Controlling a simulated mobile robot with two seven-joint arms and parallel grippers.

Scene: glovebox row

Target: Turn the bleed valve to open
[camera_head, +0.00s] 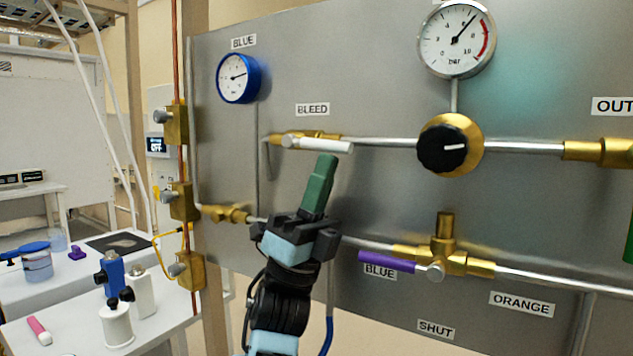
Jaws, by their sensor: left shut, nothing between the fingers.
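The bleed valve is a brass body (290,137) on the upper pipe of the grey panel, below the BLEED label (312,109). Its white lever (322,145) points right, nearly level along the pipe. My left gripper (322,168) comes up from below, with its green fingers shut and nothing between them. The fingertips are just under the lever's right part. I cannot tell whether they touch it. My right gripper is not in view.
A black knob (447,146) and a pressure gauge (457,40) are to the right. A purple lever (386,262) sits on the lower brass valve (446,253). A blue gauge (238,78) is at upper left. A white bench (160,310) with bottles stands at left.

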